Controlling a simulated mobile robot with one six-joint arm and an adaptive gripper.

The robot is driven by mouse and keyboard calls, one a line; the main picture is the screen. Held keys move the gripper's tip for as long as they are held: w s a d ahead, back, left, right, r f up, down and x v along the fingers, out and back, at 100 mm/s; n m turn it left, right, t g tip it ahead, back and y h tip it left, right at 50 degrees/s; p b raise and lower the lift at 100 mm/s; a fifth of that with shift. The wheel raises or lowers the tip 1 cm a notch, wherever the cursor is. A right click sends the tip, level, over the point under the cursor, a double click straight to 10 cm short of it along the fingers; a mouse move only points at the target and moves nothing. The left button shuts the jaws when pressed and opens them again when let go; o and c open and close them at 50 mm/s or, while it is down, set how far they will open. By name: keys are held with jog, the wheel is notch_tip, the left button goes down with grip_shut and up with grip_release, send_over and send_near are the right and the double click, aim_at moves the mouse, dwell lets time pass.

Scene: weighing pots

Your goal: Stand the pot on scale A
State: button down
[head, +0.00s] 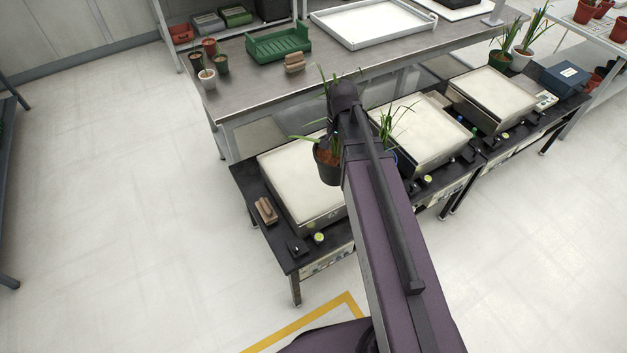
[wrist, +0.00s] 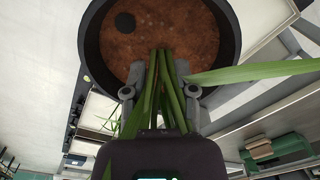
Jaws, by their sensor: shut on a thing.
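A dark pot (head: 329,172) with brown soil and green leaves hangs at the end of my arm, in front of the right part of the left scale (head: 285,170). It fills the top of the wrist view (wrist: 232,45). In the head view my arm hides most of the gripper. I cannot tell whether the pot's base touches the plate. A middle scale (head: 425,145) and a right scale (head: 495,92) stand beyond. Which is scale A is not readable.
Another leafy plant (head: 394,122) shows behind my arm near the middle scale. A wooden block (head: 265,210) lies left of the left scale. The workbench (head: 240,85) behind holds small pots, a green crate (head: 278,43) and a white tray (head: 372,22). The floor at left is clear.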

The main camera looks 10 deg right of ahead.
jog(key=s+f+b, duration=0.2)
jog(key=s+f, duration=0.1)
jog(key=s+f+b, duration=0.1)
jog(key=s, duration=0.1)
jog(key=shift+d+f+b, duration=0.3)
jog(key=shift+f+b, duration=0.05)
jog(key=shift+f, duration=0.05)
jog(key=shift+w, duration=0.2)
jog(key=w+a, duration=0.2)
jog(key=w, duration=0.5)
jog(key=w+a+f+b, duration=0.1)
jog(key=w+a, duration=0.2)
jog(key=w, duration=0.5)
jog(key=shift+f, duration=0.2)
jog(key=shift+f+b, duration=0.1)
jog(key=shift+b, duration=0.2)
jog(key=shift+f+b, duration=1.7)
jog(key=shift+f, duration=0.15)
jog(key=shift+c, duration=2)
grip_release()
jog(key=shift+r, duration=0.25)
